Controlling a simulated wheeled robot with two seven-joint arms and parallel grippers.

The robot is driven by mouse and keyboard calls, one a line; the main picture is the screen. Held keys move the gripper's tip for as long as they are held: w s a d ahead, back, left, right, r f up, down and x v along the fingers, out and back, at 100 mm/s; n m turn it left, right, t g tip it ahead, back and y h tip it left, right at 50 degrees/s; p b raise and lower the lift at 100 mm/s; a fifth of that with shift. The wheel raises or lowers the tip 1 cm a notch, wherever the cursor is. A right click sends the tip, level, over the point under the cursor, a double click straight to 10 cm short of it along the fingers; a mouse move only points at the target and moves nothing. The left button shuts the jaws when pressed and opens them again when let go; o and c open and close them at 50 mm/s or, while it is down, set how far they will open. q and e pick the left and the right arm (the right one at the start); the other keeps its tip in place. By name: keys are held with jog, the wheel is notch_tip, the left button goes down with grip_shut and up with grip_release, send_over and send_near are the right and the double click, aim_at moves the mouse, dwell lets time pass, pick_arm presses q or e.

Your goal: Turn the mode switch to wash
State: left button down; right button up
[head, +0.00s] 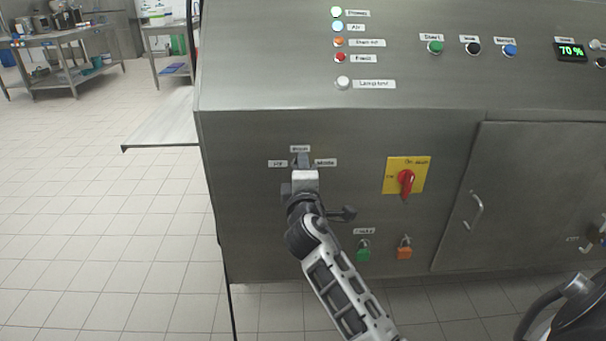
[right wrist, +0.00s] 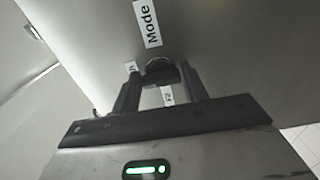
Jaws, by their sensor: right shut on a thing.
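The mode switch (head: 303,159) is a small dark knob on the steel front panel, at the left of the machine. In the right wrist view the dark knob (right wrist: 160,67) sits between the two fingers, below a "Mode" label (right wrist: 148,22). My right gripper (head: 304,168) reaches it from below and is shut on it; its fingers (right wrist: 160,88) also show in the right wrist view. Small labels surround the switch in the head view, one above and one on each side; their text is too small to read surely. The gripper hides most of the switch, so its pointer direction cannot be told. My left gripper is not in view.
A red rotary switch (head: 406,182) on a yellow plate is to the right. A green (head: 363,254) and an orange (head: 404,252) knob are below. Buttons and lamps line the upper panel. A cabinet door (head: 520,200) is at the right. The tiled floor at left is free.

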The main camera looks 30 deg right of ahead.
dwell(0.3)
jog(key=o, duration=1)
jog(key=v, duration=0.7)
jog(key=shift+s+a, duration=0.15)
jog(key=shift+s, duration=0.1)
